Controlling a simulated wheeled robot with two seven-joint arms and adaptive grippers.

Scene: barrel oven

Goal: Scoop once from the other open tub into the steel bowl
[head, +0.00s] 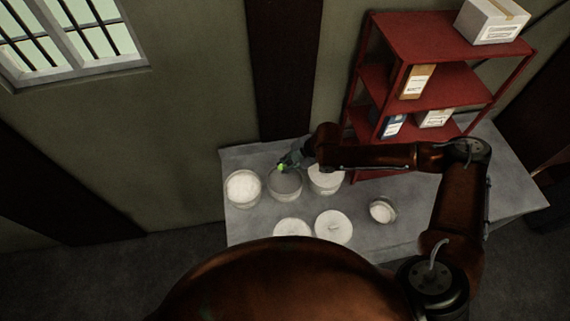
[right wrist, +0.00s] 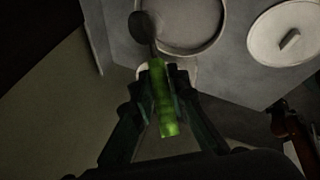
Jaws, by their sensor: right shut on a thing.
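My right gripper (head: 290,161) is shut on a green-handled scoop (right wrist: 165,105), which also shows as a bright green spot in the head view (head: 282,168). The scoop's dark head (right wrist: 143,27) overlaps the rim of a round grey vessel in the right wrist view. Another white-topped tub (head: 325,180) stands right, partly behind my arm. My left gripper is out of view.
Two white round pieces, apparently lids, lie at the front of the grey table (head: 400,240): one (head: 333,227) has a handle, the other (head: 293,227) is partly hidden. A small pale container (head: 382,210) stands to the right. A red shelf (head: 430,80) with boxes rises behind.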

